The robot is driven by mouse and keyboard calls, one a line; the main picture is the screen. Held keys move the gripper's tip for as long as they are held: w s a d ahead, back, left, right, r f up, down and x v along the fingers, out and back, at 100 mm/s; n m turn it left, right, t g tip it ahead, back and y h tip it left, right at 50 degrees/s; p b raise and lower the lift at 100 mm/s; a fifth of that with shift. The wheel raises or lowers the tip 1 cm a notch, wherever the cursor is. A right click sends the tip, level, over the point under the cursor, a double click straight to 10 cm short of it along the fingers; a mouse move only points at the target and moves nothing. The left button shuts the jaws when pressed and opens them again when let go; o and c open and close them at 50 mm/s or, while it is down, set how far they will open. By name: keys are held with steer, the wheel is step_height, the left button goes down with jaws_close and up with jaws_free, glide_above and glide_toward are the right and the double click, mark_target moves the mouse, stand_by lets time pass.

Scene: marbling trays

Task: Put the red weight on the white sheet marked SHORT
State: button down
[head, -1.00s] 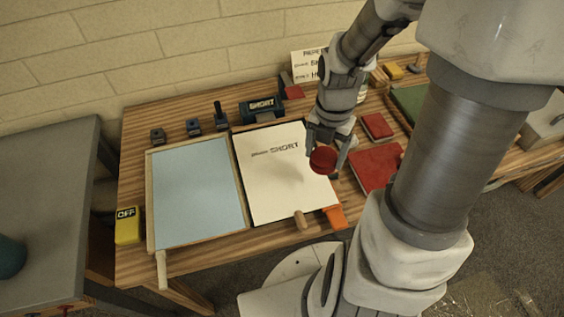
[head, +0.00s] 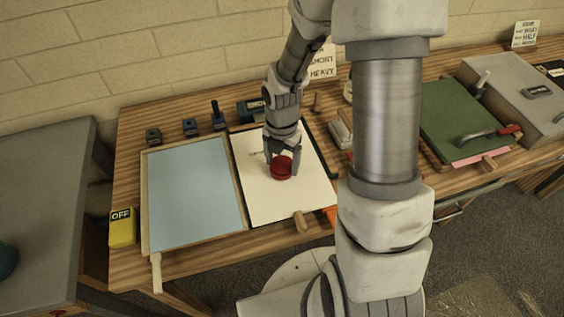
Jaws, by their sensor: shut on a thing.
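The red weight (head: 281,169) is a round red piece between the fingers of my gripper (head: 281,165). My gripper is shut on it, over the upper middle of the white sheet (head: 272,205). I cannot tell whether the weight touches the sheet or hangs just above it. The sheet lies on a dark-edged board on the wooden table.
A blue tray (head: 192,198) with a wooden frame lies left of the sheet. A yellow OFF block (head: 122,228) stands at the left edge. A wooden handle (head: 299,221) is at the sheet's front edge. A green board (head: 459,122) and grey case (head: 525,95) are to the right.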

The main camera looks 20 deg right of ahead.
mark_target(282, 164)
steer(key=shift+f, duration=0.25)
jaws_free()
step_height(282, 164, up, 12)
steer(key=p, duration=0.1)
steer(key=shift+p, duration=0.4)
steer(key=shift+r, duration=0.1)
stand_by(0.4)
